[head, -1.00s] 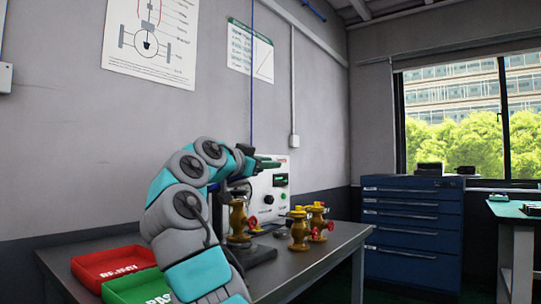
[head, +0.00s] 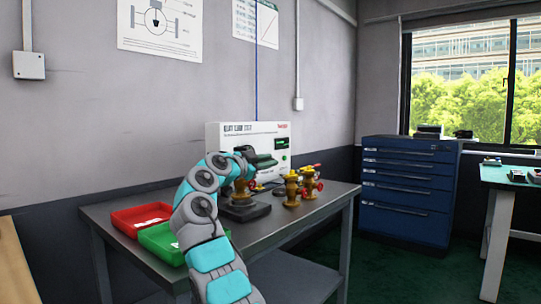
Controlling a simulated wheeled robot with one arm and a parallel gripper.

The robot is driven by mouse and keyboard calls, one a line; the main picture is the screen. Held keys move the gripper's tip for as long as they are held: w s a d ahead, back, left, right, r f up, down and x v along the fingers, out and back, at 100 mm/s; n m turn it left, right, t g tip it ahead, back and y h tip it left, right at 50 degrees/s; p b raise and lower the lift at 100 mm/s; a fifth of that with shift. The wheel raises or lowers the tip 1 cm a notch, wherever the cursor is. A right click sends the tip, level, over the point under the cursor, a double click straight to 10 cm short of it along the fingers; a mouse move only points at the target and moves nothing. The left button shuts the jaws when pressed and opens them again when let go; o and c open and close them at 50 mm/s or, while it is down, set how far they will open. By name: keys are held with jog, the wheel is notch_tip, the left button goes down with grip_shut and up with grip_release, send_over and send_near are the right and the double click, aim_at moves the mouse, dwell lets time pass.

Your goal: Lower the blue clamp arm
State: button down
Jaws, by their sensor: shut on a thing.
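My gripper (head: 246,153) is small and dark at the end of my grey and teal arm, above the black clamp stand (head: 245,211) on the bench. It is shut on the clamp arm. The blue of that arm is mostly hidden behind my wrist and links, so its tilt cannot be read. A dark green bar-like part (head: 265,161) sticks out to the right of my gripper. A brass valve (head: 240,188) stands upright on the black stand, partly hidden by my arm.
Brass valves with red handwheels (head: 292,188) stand right of the stand. A white test panel (head: 225,135) is behind. A red tray (head: 125,222) and a green tray (head: 150,240) are at the left. A blue drawer cabinet (head: 405,190) stands right of the bench (head: 290,222).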

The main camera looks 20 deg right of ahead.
jog(key=shift+w+a+f, duration=0.1)
jog(key=shift+w+f, duration=0.05)
jog(key=shift+f, duration=0.4)
jog(key=shift+w+a+f, duration=0.1)
jog(key=shift+w+f, duration=0.05)
jog(key=shift+f, duration=0.45)
jog(key=c, duration=0.8)
grip_release()
jog(key=shift+s, duration=0.1)
jog(key=shift+o, duration=0.2)
jog(key=shift+a, duration=0.15)
jog(key=r+b+v, duration=0.1)
jog(key=b+v, duration=0.1)
jog(key=v, duration=0.6)
jog(key=shift+s+r, duration=0.15)
jog(key=shift+r, duration=0.05)
